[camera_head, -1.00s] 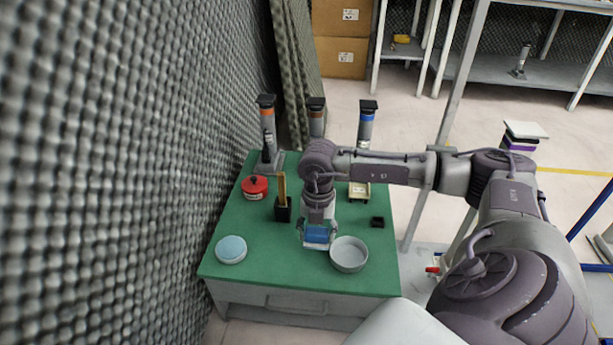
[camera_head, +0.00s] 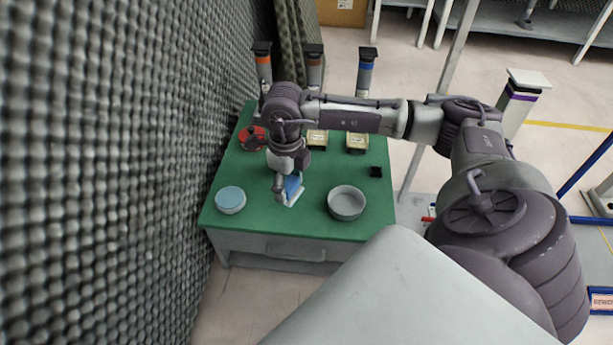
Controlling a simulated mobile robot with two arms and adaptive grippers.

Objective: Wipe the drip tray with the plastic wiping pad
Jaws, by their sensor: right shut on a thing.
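My right gripper (camera_head: 287,188) is shut on a blue pad with a pale underside (camera_head: 294,190), which looks like the plastic wiping pad. It holds the pad tilted over the green table top, left of a round grey dish (camera_head: 346,203). I cannot tell whether the pad touches the table. The round grey dish is open, empty and shallow; I cannot tell for sure whether it is the drip tray. Two pale yellowish trays, one on the left (camera_head: 317,138) and one on the right (camera_head: 357,142), sit farther back. My left gripper is out of view.
On the green table (camera_head: 270,225) are a round tin with a blue top (camera_head: 230,199), a red round container (camera_head: 252,138) and a small black square piece (camera_head: 376,171). Dark-capped posts (camera_head: 366,70) stand at the back. A foam wall (camera_head: 120,170) borders the left.

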